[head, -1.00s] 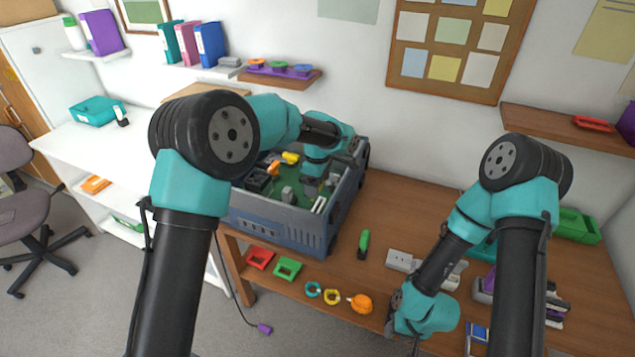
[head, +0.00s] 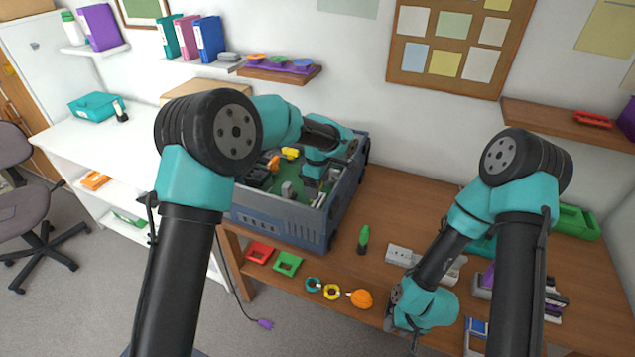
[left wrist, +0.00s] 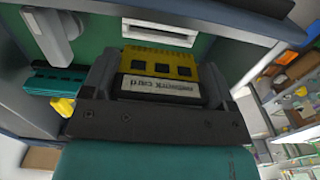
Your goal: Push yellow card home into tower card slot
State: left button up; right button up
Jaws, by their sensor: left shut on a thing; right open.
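The tower (head: 270,228) is an open blue-grey case lying on the desk, with a green board (head: 262,155) inside. My left gripper (left wrist: 157,78) is shut on the yellow card (left wrist: 158,62), which has dark chips and a white printed label, in the left wrist view. A white slot (left wrist: 160,27) lies just beyond the card's far edge; I cannot tell whether the card has entered it. In the head view my left arm reaches into the tower's right part and hides the card. My right gripper (head: 396,318) is open, low by the desk's front edge, away from the tower.
A green-capped marker (head: 363,240), red (head: 260,253) and green (head: 287,263) trays, small rings and an orange object (head: 361,299) lie in front of the tower. A white socket block (head: 400,255) lies right of it. The tower's walls rise around my left gripper.

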pick_arm(q)
jog(key=shift+f, duration=2.4)
jog(key=o, duration=0.8)
jog(key=shift+r, duration=5)
jog(key=shift+r, duration=0.1)
jog(key=shift+r, duration=4.9)
jog(key=shift+a+f, duration=0.1)
